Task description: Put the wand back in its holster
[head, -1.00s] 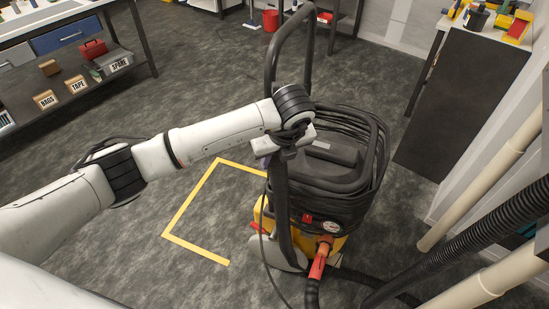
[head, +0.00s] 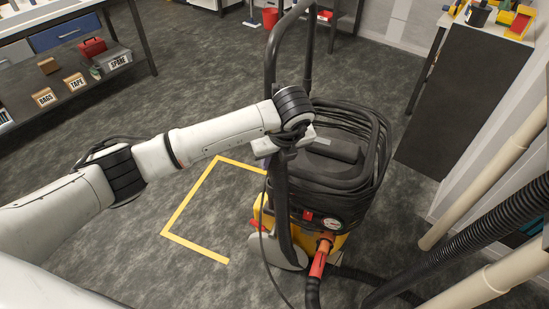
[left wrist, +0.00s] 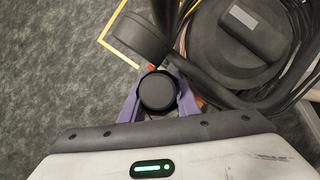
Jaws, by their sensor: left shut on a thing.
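My left gripper (head: 284,152) is at the left side of the vacuum cleaner (head: 335,180). In the left wrist view its purple fingers (left wrist: 158,98) are shut around the round black end of the wand (left wrist: 157,90). In the head view the wand (head: 283,205) is a thick black tube, close to upright, running down from the gripper along the vacuum's left side to near the floor. I cannot make out the holster, nor tell whether the wand's lower end touches the vacuum. My right gripper is not in view.
The vacuum's tall push handle (head: 270,80) rises just behind the gripper. A coiled cable (head: 378,150) wraps its top, and a hose leaves its front. Pale pipes (head: 485,180) and a ribbed hose (head: 455,250) stand right. Yellow tape (head: 190,198) marks open floor at left.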

